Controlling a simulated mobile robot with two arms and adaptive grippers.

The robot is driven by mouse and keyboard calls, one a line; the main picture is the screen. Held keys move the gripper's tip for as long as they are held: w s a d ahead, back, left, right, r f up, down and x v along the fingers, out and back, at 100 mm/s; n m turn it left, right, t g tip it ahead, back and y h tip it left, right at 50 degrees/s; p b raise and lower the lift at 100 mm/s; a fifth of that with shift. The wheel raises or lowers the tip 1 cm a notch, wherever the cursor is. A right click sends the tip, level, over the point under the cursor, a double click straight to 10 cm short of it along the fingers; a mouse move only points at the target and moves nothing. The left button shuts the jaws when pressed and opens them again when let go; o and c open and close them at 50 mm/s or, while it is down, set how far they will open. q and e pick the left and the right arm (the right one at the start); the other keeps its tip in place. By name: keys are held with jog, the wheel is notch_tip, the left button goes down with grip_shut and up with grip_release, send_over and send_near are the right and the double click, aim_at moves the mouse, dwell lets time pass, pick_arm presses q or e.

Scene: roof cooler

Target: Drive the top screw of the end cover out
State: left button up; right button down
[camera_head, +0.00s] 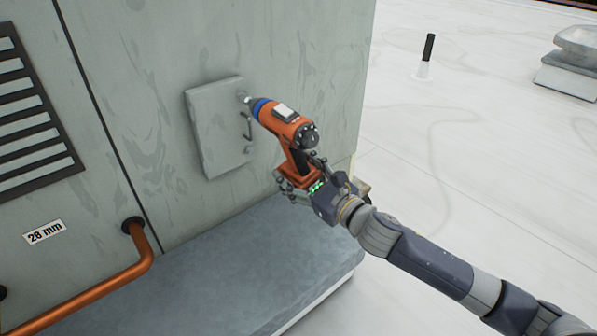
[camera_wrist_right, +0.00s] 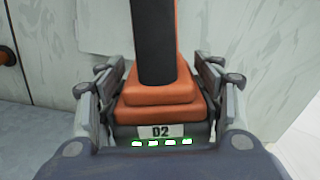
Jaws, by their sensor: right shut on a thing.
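The end cover (camera_head: 210,130) is a grey rectangular plate on the cooler's wall, with a dark handle on its right side. My right gripper (camera_head: 297,183) is shut on an orange and black power screwdriver (camera_head: 285,122) with a blue collar. The screwdriver's tip points at the top screw (camera_head: 243,97) at the cover's upper right corner; it looks to be at the screw, but contact is not clear. A lower screw (camera_head: 247,149) shows below the handle. In the right wrist view the screwdriver's base (camera_wrist_right: 160,110), labelled D2, sits between my fingers. My left gripper is out of view.
A grey ledge (camera_head: 210,275) runs below the cover. A copper pipe (camera_head: 105,285) and a louvred vent (camera_head: 30,110) are at left. The white roof on the right is open, with a short black-topped pipe (camera_head: 427,55) and a roof vent (camera_head: 572,65) farther back.

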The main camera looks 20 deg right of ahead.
aim_at(312, 181)
jog(key=shift+w+a+r, duration=0.25)
jog(key=shift+w+r, duration=0.1)
jog(key=shift+w, duration=0.3)
dwell(0.8)
jog(key=shift+p, duration=0.4)
jog(key=shift+s+d+f+p, duration=0.1)
jog(key=shift+s+p, duration=0.15)
jog(key=shift+p, duration=0.25)
dwell(1.2)
jog(key=shift+s, duration=0.15)
jog(key=shift+s+d+f, duration=0.15)
jog(key=shift+s, duration=0.4)
jog(key=shift+b+v, duration=0.8)
jog(key=shift+v, duration=1.95)
